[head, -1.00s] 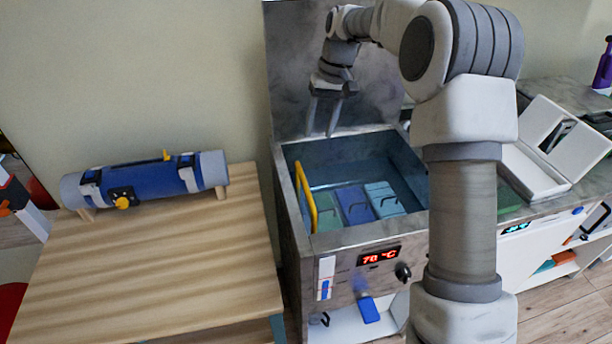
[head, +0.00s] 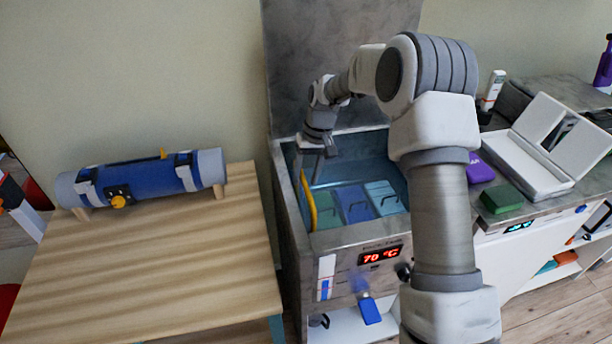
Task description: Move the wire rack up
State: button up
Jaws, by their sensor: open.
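A metal tank (head: 372,238) holds water and, inside it, a green pack (head: 320,207), a blue pack (head: 353,203) and a light blue pack (head: 385,197) side by side. A yellow bar (head: 309,205) stands along the tank's left inner wall; it looks like the handle of the wire rack. The rack's wires are too small to make out. My gripper (head: 309,172) is open and points down at the tank's back left, above and behind the yellow bar. Its fingertips are near the bar's upper end; I cannot tell whether they touch it.
A wooden table (head: 150,270) with a blue roll (head: 145,180) on a stand is at the left. The tank's front has a red display (head: 381,255). A counter at the right carries a white open case (head: 530,165), a green block (head: 502,199) and a purple box (head: 480,171).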

grip_shut()
dwell(1.4)
